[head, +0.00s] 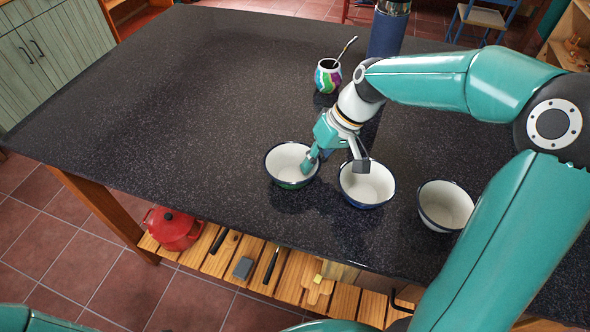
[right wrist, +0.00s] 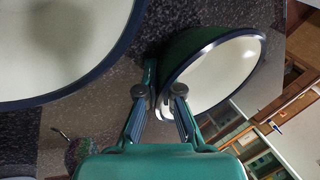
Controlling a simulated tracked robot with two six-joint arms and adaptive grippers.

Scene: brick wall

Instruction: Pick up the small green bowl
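The small green bowl (head: 290,163), white inside with a dark rim and green outside, stands upright on the dark countertop, the leftmost of three bowls. My right gripper (head: 335,166) points down with its fingers apart. In the head view one finger overlaps the green bowl's right side and the other overlaps the blue bowl (head: 368,188) beside it. In the right wrist view the gripper (right wrist: 160,100) has its fingertips at the near rim of the green bowl (right wrist: 226,72). I cannot tell whether they touch it. My left gripper is out of view.
The blue bowl fills the upper left of the right wrist view (right wrist: 50,45). A third bowl (head: 445,204) stands to the right. A colourful cup with a straw (head: 327,77) and a blue cylinder (head: 387,35) stand farther back. The countertop's left side (head: 160,100) is clear.

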